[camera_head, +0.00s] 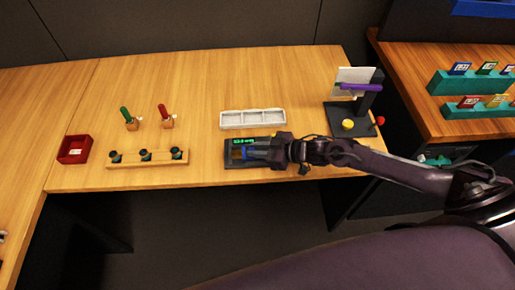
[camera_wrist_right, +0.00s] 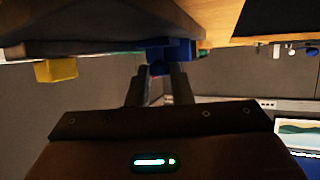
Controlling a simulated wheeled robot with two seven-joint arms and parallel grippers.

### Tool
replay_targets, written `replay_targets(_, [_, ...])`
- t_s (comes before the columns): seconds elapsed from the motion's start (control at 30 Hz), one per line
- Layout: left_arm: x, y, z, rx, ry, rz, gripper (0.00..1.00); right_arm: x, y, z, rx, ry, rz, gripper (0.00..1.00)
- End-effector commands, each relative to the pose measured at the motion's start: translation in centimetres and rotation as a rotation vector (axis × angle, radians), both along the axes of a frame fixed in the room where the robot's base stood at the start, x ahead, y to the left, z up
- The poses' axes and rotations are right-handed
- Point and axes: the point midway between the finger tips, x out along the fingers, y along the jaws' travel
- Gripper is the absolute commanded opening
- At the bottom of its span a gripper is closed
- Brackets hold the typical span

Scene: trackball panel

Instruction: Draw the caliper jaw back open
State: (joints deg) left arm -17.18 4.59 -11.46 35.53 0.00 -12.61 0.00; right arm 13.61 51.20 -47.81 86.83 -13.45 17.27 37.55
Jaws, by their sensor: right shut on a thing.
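The caliper (camera_head: 232,161) is a dark base with a green lit readout (camera_head: 243,141), near the front edge of the wooden table. A blue block (camera_head: 250,154), which looks like the sliding jaw, sits on it below the readout. My right gripper (camera_head: 262,154) reaches in from the right and is shut on this blue block. In the right wrist view the blue block (camera_wrist_right: 172,50) is at the fingertips. A yellow block (camera_wrist_right: 57,70) shows apart to the left there. My gripper hides the caliper's right part in the head view. My left gripper is not in view.
A white compartment tray (camera_head: 253,119) lies just behind the caliper. A wooden rack (camera_head: 147,159) with dark round holders stands to the left, with a red box (camera_head: 75,150) beyond it. A dark stand (camera_head: 350,119) with yellow and red knobs is at the right, close to my forearm.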

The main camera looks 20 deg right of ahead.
Motion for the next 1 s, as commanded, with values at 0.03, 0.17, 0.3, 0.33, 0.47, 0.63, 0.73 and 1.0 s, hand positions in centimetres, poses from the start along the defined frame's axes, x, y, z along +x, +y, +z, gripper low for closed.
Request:
replay_targets(0.03, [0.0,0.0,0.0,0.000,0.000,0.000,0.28,0.0,-0.1,0.0,0.000,0.000,0.000,0.00])
replay_targets(0.17, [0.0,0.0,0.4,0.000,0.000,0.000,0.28,-0.3,-1.2,0.1,-0.001,0.002,-0.001,0.00])
replay_targets(0.3, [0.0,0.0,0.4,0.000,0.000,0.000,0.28,-0.4,-1.7,0.1,0.000,0.000,-0.001,0.00])
replay_targets(0.33, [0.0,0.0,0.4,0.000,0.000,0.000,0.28,-0.4,-1.7,0.1,-0.001,-0.001,-0.001,0.00])
replay_targets(0.47, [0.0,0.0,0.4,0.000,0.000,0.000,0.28,-0.4,-1.7,0.0,-0.002,-0.001,-0.002,0.20])
replay_targets(0.63, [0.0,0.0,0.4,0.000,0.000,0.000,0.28,-0.4,-1.7,0.0,-0.002,-0.001,-0.001,0.27])
replay_targets(0.73, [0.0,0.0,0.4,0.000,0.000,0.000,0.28,-0.4,-1.6,0.0,-0.001,-0.001,-0.001,0.27])
replay_targets(1.0, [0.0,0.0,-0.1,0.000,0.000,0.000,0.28,-2.0,-3.5,0.7,-0.004,0.001,-0.001,0.27])
